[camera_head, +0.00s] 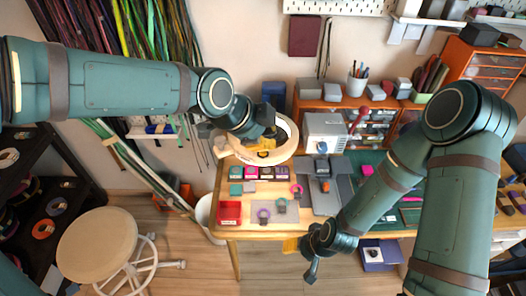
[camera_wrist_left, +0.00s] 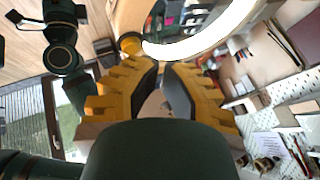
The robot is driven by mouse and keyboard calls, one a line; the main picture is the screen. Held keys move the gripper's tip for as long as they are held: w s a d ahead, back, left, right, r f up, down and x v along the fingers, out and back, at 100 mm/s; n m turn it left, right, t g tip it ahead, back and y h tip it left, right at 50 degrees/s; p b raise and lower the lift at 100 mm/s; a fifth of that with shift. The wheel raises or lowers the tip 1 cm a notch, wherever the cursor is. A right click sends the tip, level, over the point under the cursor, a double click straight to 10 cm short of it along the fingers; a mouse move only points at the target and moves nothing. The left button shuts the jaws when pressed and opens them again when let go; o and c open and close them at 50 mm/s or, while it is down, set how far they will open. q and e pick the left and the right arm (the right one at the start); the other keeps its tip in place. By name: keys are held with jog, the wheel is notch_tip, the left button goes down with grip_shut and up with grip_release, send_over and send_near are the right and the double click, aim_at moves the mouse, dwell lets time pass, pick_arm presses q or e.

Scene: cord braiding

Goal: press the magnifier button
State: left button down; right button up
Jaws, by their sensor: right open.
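The magnifier is a white ring lamp (camera_head: 286,151) above the back left of the workbench. In the left wrist view its bright ring (camera_wrist_left: 215,42) arcs across the top. A small round yellow part (camera_wrist_left: 131,43) sits at the ring's left end; I cannot tell for certain whether it is the button. My left gripper (camera_head: 262,146) is over the ring in the head view. Its yellow fingers (camera_wrist_left: 160,66) come close together at the tips, with nothing visible held. My right gripper (camera_head: 293,245) is open and low at the bench's front edge, partly hidden by its wrist.
The wooden bench (camera_head: 240,229) carries a red tray (camera_head: 230,212), small coloured blocks and grey mats. A white box (camera_head: 326,131) stands right of the magnifier. A round stool (camera_head: 98,245) is on the floor at left. Cords hang at the upper left.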

pick_arm(q)
jog(key=shift+f+b, duration=0.35)
jog(key=shift+f, duration=0.2)
dwell(0.6)
jog(key=shift+r, duration=0.1)
jog(key=shift+r+p, duration=0.6)
jog(key=shift+r, duration=0.15)
notch_tip(320, 180, up, 5)
jog(key=p, duration=0.3)
dwell(0.5)
